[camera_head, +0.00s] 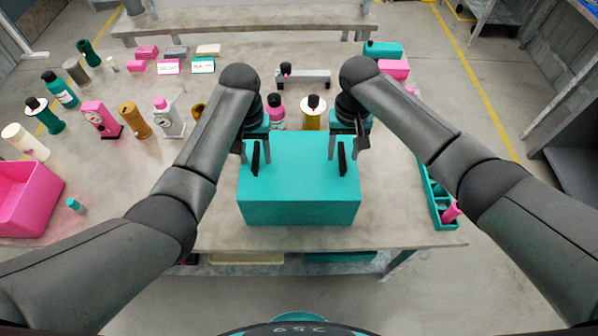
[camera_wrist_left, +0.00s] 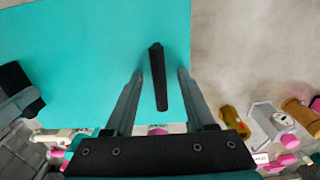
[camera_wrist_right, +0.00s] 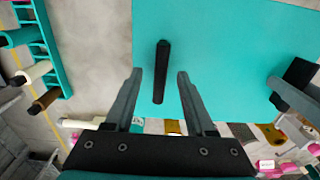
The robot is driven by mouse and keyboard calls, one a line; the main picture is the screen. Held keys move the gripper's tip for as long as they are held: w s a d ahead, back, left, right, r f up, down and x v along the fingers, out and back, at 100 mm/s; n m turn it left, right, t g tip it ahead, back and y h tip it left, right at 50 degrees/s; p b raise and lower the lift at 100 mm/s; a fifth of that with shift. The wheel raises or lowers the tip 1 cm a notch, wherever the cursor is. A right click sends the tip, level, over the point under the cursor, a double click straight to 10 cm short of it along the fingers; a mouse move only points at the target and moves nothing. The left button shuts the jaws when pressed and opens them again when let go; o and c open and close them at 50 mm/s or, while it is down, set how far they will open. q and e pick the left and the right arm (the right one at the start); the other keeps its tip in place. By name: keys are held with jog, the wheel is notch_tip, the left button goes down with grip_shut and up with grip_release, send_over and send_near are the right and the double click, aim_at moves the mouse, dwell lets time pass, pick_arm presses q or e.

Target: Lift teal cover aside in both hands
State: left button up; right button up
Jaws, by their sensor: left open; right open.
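The teal cover (camera_head: 299,208) is a box shape standing near the front edge of the table, with two black handles on its top. My left gripper (camera_head: 256,158) is at the left handle; in the left wrist view its open fingers (camera_wrist_left: 158,80) lie on both sides of the black handle (camera_wrist_left: 158,76). My right gripper (camera_head: 343,157) is at the right handle; in the right wrist view its open fingers (camera_wrist_right: 160,80) lie on both sides of the black handle (camera_wrist_right: 161,72). Neither gripper is closed on a handle. What is under the cover is hidden.
A pink bin (camera_head: 28,195) is at the left table edge. A teal tray (camera_head: 432,195) is to the right of the cover. Bottles and pump parts stand behind and to the left. The grey table (camera_head: 210,225) is bare left of the cover.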

pick_arm(q)
jog(key=shift+f, duration=0.15)
pick_arm(e)
jog(key=shift+f, duration=0.1)
pick_arm(q)
grip_shut()
pick_arm(e)
grip_shut()
dwell(1.0)
